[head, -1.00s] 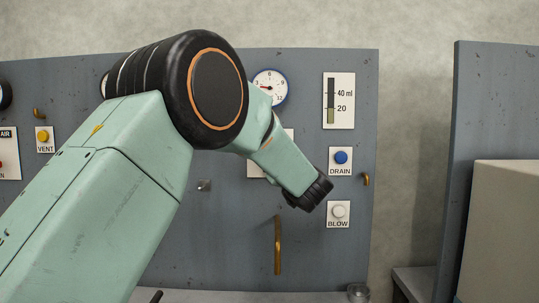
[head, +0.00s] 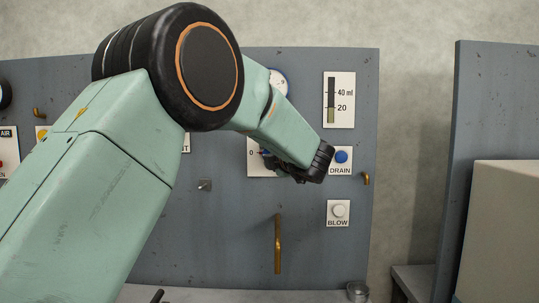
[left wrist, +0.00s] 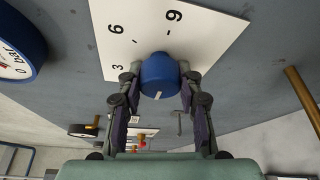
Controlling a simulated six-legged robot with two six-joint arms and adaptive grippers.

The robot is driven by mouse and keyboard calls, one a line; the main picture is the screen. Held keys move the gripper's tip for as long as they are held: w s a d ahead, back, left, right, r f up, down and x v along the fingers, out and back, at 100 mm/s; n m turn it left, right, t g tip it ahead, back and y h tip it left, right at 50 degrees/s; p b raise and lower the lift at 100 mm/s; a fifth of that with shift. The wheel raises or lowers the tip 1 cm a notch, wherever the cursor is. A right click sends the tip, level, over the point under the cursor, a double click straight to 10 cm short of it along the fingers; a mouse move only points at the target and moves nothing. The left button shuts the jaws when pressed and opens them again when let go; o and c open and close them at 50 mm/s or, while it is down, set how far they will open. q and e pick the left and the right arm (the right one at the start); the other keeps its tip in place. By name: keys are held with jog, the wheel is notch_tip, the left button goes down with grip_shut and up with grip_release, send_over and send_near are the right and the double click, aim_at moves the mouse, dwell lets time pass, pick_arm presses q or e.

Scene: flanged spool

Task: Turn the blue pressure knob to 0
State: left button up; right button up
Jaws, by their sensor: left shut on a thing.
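The blue pressure knob (left wrist: 158,72) sits on a white dial plate (left wrist: 200,45) with the numbers 3, 6 and 9 showing in the left wrist view. A white mark on the knob's face is toward the bottom of that view. My left gripper (left wrist: 162,78) is shut on the knob, one finger on each side. In the head view my left gripper (head: 268,160) is at the plate, whose 0 shows at its left edge; a bit of blue shows by the fingers. The arm hides most of the plate there. My right gripper is in neither view.
A round pressure gauge (head: 280,82) is above the plate, partly hidden by my arm. The DRAIN button (head: 341,157), BLOW button (head: 340,210) and a brass lever (head: 277,245) are close by. A second grey panel (head: 490,110) stands at the right.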

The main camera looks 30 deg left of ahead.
pick_arm(q)
jog(key=shift+r, duration=0.15)
dwell(0.3)
jog(key=o, duration=1.2)
jog(key=shift+s+d, duration=0.1)
jog(key=v, duration=1.1)
jog(key=shift+s+d, duration=0.2)
jog(key=shift+d, duration=0.15)
